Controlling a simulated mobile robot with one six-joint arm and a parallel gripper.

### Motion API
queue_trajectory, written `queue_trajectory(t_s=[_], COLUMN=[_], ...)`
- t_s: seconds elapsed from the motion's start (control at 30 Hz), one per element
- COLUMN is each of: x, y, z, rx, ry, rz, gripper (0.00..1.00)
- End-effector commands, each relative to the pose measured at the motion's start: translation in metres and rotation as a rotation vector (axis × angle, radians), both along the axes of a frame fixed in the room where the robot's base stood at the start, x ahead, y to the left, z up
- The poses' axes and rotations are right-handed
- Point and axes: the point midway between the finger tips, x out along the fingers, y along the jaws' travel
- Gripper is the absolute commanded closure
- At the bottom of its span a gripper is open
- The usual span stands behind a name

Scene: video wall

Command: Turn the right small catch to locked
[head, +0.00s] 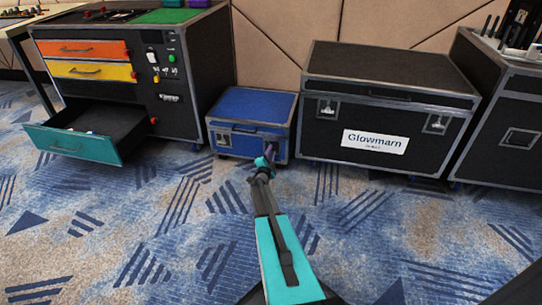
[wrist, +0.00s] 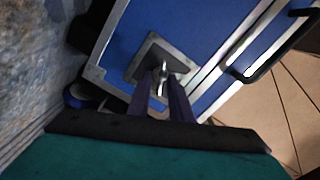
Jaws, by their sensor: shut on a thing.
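The blue case (head: 251,106) stands on the carpet between the drawer cabinet and the large black case. Its right small catch (wrist: 150,58) shows in the wrist view as a dark square plate with a metal turn piece (wrist: 163,72). My gripper (wrist: 164,85) is shut on this turn piece, with the fingertips against the plate. In the head view my gripper (head: 270,149) reaches the right part of the blue case's front and hides the right catch. The left small catch (head: 222,139) shows at the left of the front. I cannot tell the right catch's lock state.
A teal drawer (head: 72,142) stands open at the left, below an orange drawer (head: 80,48) and a yellow drawer (head: 90,71). The black case (head: 390,90) stands close to the right of the blue case. The case's black handle (wrist: 262,70) is near my gripper. Carpet in front is clear.

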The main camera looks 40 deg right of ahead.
Motion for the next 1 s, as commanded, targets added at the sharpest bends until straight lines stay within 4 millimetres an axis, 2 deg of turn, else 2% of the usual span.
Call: queue_trajectory(t_s=[0.5, 1.0], x=[0.0004, 0.0010], y=[0.0018, 0.0019], z=[-0.0047, -0.0035], rx=[0.215, 0.259], ry=[-0.342, -0.411], rz=[0.004, 0.003], gripper=[1.00, 1.00])
